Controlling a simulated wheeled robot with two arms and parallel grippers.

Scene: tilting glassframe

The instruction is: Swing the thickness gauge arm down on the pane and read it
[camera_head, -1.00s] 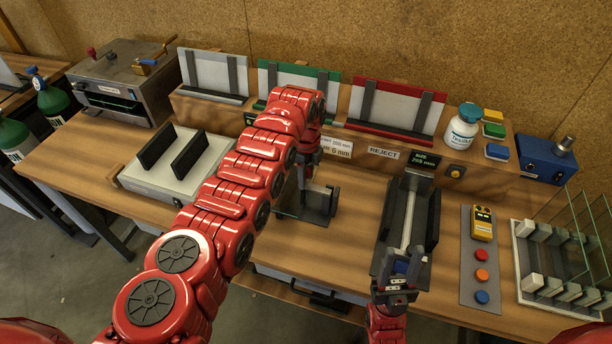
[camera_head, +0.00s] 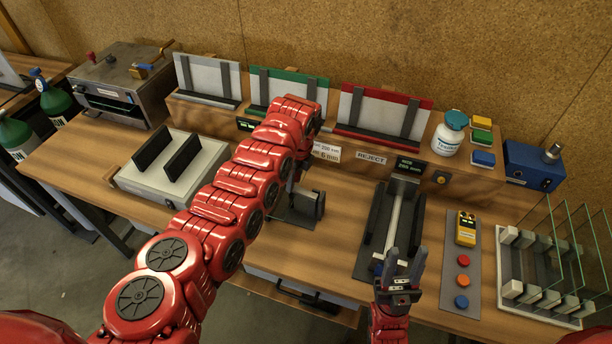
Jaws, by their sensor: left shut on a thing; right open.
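The thickness gauge (camera_head: 320,205), a dark base with an upright block, stands on the bench near the middle of the head view. My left gripper (camera_head: 297,186) is at this gauge, mostly hidden behind my own red arm. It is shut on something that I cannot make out. The gauge's swing arm and any pane in it cannot be told apart, and no reading shows. My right gripper (camera_head: 403,262) is open and empty, fingers up, at the front end of the dark sizing trough (camera_head: 368,262). Upright glass panes (camera_head: 563,245) stand in the rack at the right.
White, green and red-edged racks (camera_head: 395,112) line the back. A white unit with black pads (camera_head: 150,180) stands left. A button panel (camera_head: 461,285), a white bottle (camera_head: 449,135) and a blue box (camera_head: 535,165) are at the right. Bare bench lies between gauge and trough.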

